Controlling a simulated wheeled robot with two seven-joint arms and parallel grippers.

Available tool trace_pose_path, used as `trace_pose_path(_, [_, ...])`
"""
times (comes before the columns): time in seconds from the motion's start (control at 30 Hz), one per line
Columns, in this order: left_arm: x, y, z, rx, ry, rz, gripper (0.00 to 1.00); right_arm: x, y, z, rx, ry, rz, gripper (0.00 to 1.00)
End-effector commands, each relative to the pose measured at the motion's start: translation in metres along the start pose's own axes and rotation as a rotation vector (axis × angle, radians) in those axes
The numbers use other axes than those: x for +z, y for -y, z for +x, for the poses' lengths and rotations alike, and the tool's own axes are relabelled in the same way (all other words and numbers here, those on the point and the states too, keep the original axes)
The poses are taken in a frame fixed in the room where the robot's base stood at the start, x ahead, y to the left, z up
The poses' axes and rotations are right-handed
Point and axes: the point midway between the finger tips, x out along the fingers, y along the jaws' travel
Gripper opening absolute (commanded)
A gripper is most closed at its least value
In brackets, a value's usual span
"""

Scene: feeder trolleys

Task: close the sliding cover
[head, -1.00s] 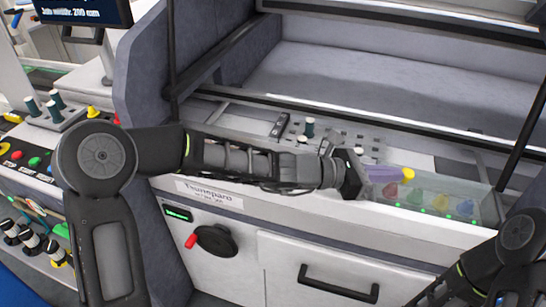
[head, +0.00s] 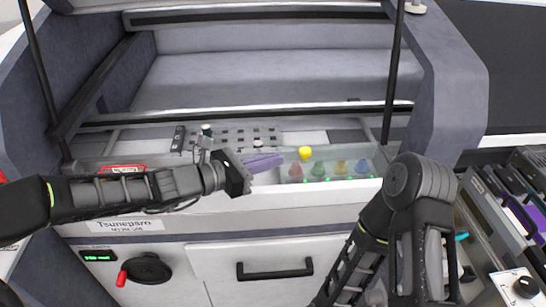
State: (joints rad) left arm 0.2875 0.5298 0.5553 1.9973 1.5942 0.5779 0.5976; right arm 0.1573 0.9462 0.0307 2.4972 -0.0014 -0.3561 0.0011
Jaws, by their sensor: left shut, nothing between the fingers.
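A clear see-through cover (head: 331,179) lies at the front ledge of the machine, with several coloured buttons showing dimly through it. A bright yellow knob (head: 305,153) stands above the left part of these buttons; I cannot tell for certain whether it is fixed to the cover. My left gripper (head: 268,161) has its purple fingers shut and empty, pointing right, just left of the knob. Whether the fingers touch the cover is unclear. My right arm comes in at the lower right, bent downward, and its gripper is out of view.
A perforated plate (head: 233,139) with dark green and white knobs lies behind my left gripper. The raised hood frame has a dark post (head: 394,75) at right. Below are a black drawer handle (head: 274,270) and a red-handled crank (head: 146,268). Another trolley stands at right.

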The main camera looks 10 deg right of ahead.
Motion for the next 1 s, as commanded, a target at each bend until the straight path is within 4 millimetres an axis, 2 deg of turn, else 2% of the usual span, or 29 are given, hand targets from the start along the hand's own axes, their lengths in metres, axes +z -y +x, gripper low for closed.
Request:
trace_pose_path(0.03, [-0.003,-0.002,-0.013,0.007,-0.003,0.001,0.0,-0.001,-0.002,0.003,0.001,-0.002,0.001,0.36])
trace_pose_path(0.2, [-0.002,-0.002,-0.052,0.007,-0.003,0.002,0.0,-0.002,-0.003,0.004,0.002,-0.003,0.003,0.36])
trace_pose_path(0.4, [-0.003,-0.001,-0.079,0.004,-0.003,0.0,0.0,-0.001,-0.003,0.005,0.001,-0.003,0.002,0.36])
trace_pose_path(0.53, [-0.003,-0.001,-0.086,0.004,-0.003,-0.002,0.0,-0.001,-0.003,0.005,0.001,-0.003,0.002,0.36])
trace_pose_path(1.0, [-0.003,-0.001,-0.085,0.003,-0.003,-0.002,0.0,-0.001,-0.003,0.005,0.001,-0.003,0.002,0.36])
